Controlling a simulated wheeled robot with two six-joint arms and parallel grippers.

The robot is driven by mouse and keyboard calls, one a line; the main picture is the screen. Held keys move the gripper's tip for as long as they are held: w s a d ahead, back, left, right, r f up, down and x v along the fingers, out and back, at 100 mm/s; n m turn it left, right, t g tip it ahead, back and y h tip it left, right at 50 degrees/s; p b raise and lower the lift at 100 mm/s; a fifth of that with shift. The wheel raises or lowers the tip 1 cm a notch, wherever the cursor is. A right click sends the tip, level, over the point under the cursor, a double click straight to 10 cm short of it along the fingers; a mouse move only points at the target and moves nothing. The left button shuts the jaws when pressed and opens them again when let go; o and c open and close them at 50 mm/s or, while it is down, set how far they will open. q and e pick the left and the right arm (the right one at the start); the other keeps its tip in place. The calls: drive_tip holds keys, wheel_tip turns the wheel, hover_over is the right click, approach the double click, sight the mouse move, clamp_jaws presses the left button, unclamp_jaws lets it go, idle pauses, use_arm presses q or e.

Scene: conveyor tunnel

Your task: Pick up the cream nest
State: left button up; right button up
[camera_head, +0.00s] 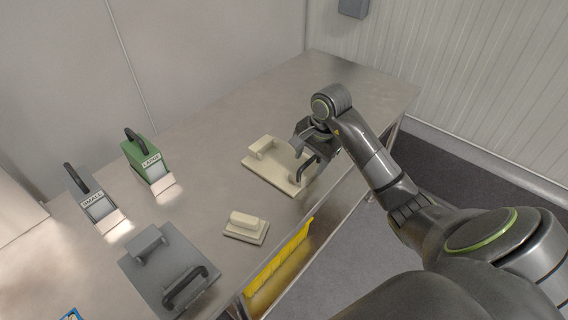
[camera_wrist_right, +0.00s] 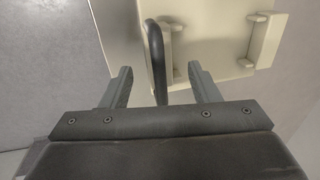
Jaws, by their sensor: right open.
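The cream nest (camera_head: 272,172) is a flat cream plate on the steel table, with a raised cream block at its left end and a black bar handle (camera_head: 305,171) at its right end. In the right wrist view the nest (camera_wrist_right: 212,50) fills the upper middle, and its black handle (camera_wrist_right: 155,50) runs down between the two fingers. My right gripper (camera_head: 309,152) is open at the handle, with a finger on either side in the wrist view. Contact with the handle cannot be told. My left gripper is not in view.
A small cream block (camera_head: 246,226) and a grey nest (camera_head: 168,268) with a black handle lie nearer on the table (camera_head: 225,130). A green "LARGE" holder (camera_head: 146,157) and a grey "SMALL" holder (camera_head: 97,205) stand at left.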

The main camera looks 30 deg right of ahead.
drive_tip(key=f, duration=0.3)
drive_tip(key=shift+w+f, duration=0.15)
drive_tip(key=shift+w, duration=0.1)
clamp_jaws()
